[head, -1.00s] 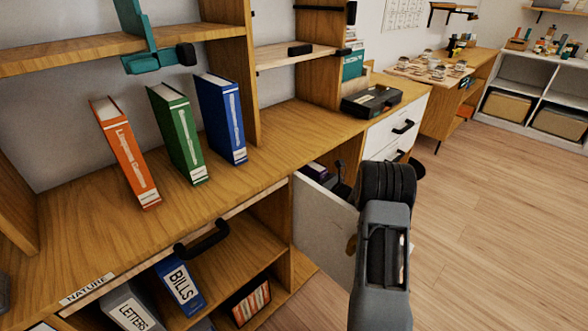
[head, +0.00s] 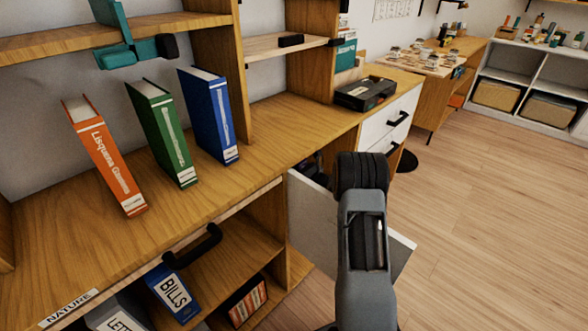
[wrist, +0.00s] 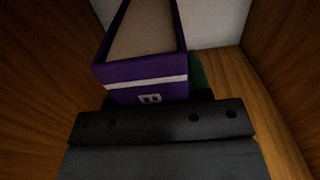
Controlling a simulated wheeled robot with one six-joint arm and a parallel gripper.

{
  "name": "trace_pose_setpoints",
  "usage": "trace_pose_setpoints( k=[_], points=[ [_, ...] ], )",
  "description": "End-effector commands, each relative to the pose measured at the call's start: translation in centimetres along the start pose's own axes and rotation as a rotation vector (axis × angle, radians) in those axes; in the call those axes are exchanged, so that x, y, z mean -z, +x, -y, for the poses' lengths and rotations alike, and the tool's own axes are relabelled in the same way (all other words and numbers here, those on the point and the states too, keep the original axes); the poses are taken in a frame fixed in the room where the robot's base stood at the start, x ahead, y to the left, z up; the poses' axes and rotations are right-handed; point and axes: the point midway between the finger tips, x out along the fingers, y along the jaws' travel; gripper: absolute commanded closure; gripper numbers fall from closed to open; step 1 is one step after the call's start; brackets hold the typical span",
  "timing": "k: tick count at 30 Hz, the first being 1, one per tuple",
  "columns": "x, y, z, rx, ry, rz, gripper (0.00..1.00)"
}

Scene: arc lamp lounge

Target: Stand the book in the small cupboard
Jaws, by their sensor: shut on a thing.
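A purple book (wrist: 147,70) with a white band shows in the wrist view, directly beyond my gripper (wrist: 158,106). My gripper is shut on the book; its dark jaws hide the lower part. The book is between the wooden side walls of the small cupboard (wrist: 268,90), with a pale back surface behind. A green thing (wrist: 199,78) shows behind the book's right edge. In the head view my arm covers the gripper and most of the cupboard opening. A pale door panel (head: 314,222) stands open there. Whether the book touches the cupboard floor cannot be told.
Orange (head: 105,160), green (head: 162,135) and blue (head: 209,115) books stand on the wooden top (head: 60,235). A black box (head: 365,93) sits farther back. A dark handle (head: 192,247) juts out at the front. The floor to the right is clear.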

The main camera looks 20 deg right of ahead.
Motion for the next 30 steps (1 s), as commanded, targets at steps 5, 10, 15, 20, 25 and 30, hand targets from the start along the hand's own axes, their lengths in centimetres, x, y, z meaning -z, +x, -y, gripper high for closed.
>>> trace_pose_setpoints(
  k=[5,10,15,20,25,30],
  points=[
    [-0.3,0.2,-0.2,-0.006,-0.002,0.004,1.0],
    [0.3,0.1,-0.2,-0.004,0.0,0.0,0.55],
    [0.2,0.1,-0.1,-0.002,0.0,0.0,0.38],
    [0.2,0.0,-0.1,-0.002,0.0,0.0,0.3],
    [0.1,0.0,0.0,-0.001,0.0,0.0,0.3],
    [-0.2,-1.2,0.1,0.002,0.002,-0.001,0.3]
  ],
)
